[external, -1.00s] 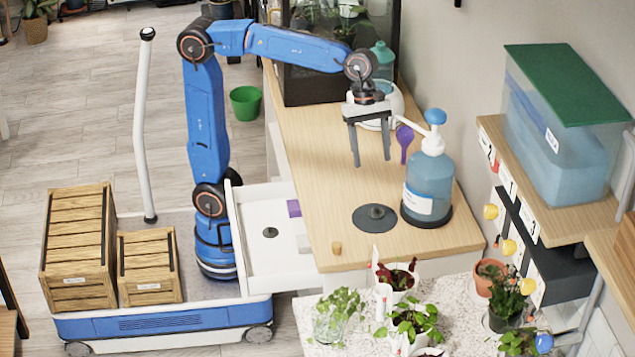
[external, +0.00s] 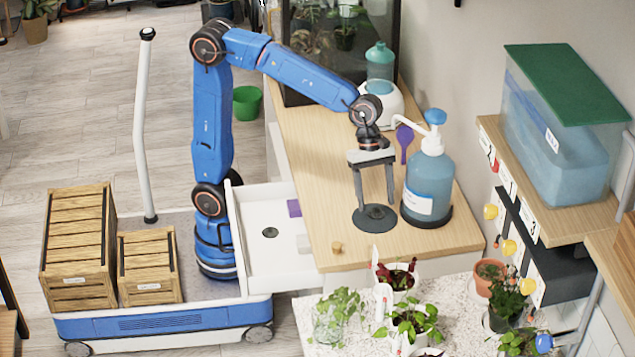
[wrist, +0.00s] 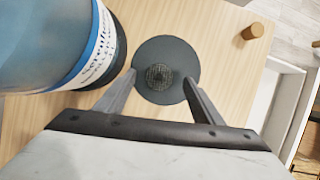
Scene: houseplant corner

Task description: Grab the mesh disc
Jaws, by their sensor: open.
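A dark grey round disc (external: 375,223) lies flat on the wooden table. It has a small raised round centre, which shows a mesh-like grid (wrist: 158,77) in the wrist view; I take this piece as the mesh disc. My gripper (external: 375,206) points down over it, open, with one finger on either side of the raised centre. In the wrist view the fingertips (wrist: 160,75) reach over the disc's rim area, with nothing between them but the centre below. I cannot tell whether the fingertips touch the disc.
A blue pump bottle (external: 428,185) stands close to the right of the disc. A purple spoon-like tool (external: 404,140) is behind. A small wooden peg (external: 337,248) is near the front edge. The open white drawer (external: 270,265) on the left holds a small dark disc (external: 270,232).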

